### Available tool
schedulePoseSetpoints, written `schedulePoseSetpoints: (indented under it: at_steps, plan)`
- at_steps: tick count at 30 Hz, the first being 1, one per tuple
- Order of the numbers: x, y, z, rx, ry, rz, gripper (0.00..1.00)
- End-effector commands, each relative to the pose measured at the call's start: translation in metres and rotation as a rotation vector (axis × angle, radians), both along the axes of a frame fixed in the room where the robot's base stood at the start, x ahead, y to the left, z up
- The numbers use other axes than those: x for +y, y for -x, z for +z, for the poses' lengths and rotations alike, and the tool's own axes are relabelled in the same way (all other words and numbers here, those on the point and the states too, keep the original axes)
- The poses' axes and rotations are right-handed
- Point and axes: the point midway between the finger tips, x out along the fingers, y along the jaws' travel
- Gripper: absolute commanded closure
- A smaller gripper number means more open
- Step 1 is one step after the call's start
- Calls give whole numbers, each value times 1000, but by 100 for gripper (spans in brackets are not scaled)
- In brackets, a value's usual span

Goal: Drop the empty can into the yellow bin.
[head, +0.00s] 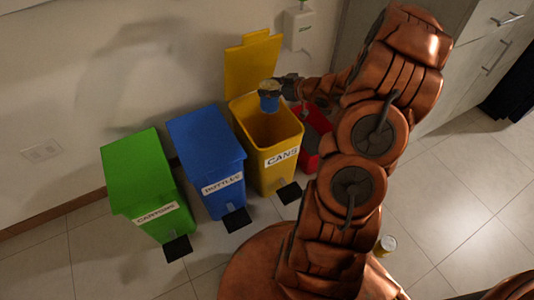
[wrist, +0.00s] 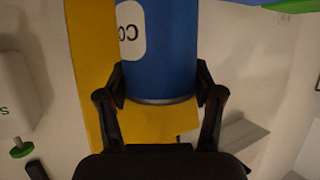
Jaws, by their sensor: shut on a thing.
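The yellow bin (head: 264,172), labelled CANS, stands against the wall with its lid (head: 252,66) raised. My gripper (head: 283,88) is shut on a blue can and holds it upright above the open mouth of the bin. The can (head: 269,102) shows a pale top in the head view. In the wrist view the can (wrist: 165,50) fills the space between my two fingers (wrist: 160,95), with part of a white label visible. Yellow surface (wrist: 165,122) shows behind it. The inside bottom of the bin is hidden.
A blue bin (head: 210,150) labelled BOTTLES and a green bin (head: 140,175) labelled CARTONS stand closed to the left. A red bin (head: 313,140) is partly hidden behind my arm. Another can (head: 386,244) is on the floor at right. A dispenser (head: 298,27) hangs on the wall.

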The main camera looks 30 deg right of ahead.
Motion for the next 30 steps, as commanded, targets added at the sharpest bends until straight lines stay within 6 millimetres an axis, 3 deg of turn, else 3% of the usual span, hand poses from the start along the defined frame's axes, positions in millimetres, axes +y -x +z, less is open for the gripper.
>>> schedulePoseSetpoints:
  at_steps: [1, 9, 21, 22, 30]
  plan:
    - [0, 0, -11, -1, 0, 0, 68]
    - [-2, 1, -34, 0, -1, -4, 68]
    - [-2, 1, -37, 0, 0, -4, 68]
    - [-2, 1, -37, 0, 0, -4, 33]
    - [-2, 1, -37, 0, 0, -4, 5]
